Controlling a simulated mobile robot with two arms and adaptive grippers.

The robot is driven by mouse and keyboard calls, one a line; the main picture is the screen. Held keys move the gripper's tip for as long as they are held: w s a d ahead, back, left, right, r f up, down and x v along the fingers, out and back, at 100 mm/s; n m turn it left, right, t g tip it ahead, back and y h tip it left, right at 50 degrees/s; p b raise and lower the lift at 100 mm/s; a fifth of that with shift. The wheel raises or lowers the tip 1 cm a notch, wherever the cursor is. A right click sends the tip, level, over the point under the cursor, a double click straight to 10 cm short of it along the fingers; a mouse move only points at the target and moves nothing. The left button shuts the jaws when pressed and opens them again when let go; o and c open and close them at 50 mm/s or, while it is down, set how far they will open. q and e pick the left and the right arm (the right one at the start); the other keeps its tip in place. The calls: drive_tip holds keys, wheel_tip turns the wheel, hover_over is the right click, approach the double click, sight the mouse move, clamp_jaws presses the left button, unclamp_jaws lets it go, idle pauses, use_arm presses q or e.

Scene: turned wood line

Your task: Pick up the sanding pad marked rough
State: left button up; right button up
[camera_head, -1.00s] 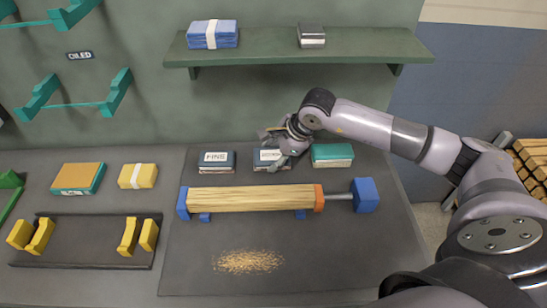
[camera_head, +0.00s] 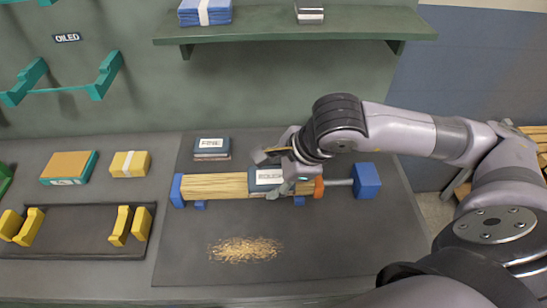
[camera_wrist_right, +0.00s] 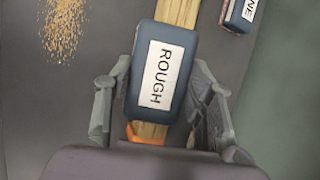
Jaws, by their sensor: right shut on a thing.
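The sanding pad marked rough (camera_head: 267,180) is a dark blue block with a white label reading ROUGH. It also fills the middle of the right wrist view (camera_wrist_right: 163,72). My right gripper (camera_head: 286,172) is shut on it, with one finger on each side in the right wrist view (camera_wrist_right: 160,100). The pad is in front of the wooden spindle (camera_head: 215,187) in the head view; whether it touches the wood I cannot tell. My left gripper is not in view.
The pad marked fine (camera_head: 212,148) lies on the bench behind the spindle. The spindle sits between blue end blocks (camera_head: 367,181). Sawdust (camera_head: 245,250) lies in front. A yellow block (camera_head: 130,164) and an orange-topped teal block (camera_head: 69,167) lie left. A green shelf (camera_head: 290,27) hangs above.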

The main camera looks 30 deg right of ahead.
drive_tip(key=s+p, duration=0.1)
drive_tip(key=p, duration=0.1)
drive_tip(key=s+r+p, duration=0.1)
drive_tip(key=p, duration=0.1)
drive_tip(key=shift+a, duration=0.4)
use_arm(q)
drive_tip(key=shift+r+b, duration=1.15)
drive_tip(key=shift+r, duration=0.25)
use_arm(e)
drive_tip(key=shift+s+a+r+m+g+y, duration=0.1)
drive_tip(key=shift+s+a+r+g+y, duration=0.25)
drive_tip(key=shift+s, duration=0.35)
drive_tip(key=shift+s+a+m+g+y, duration=0.1)
drive_tip(key=shift+s+a+g, duration=0.25)
drive_tip(key=shift+s+g, duration=0.3)
drive_tip(key=shift+s+a+r+m+g+y, duration=0.1)
drive_tip(key=shift+s+a+r+g+y, duration=0.25)
drive_tip(key=shift+s, duration=0.4)
drive_tip(key=shift+f, duration=0.15)
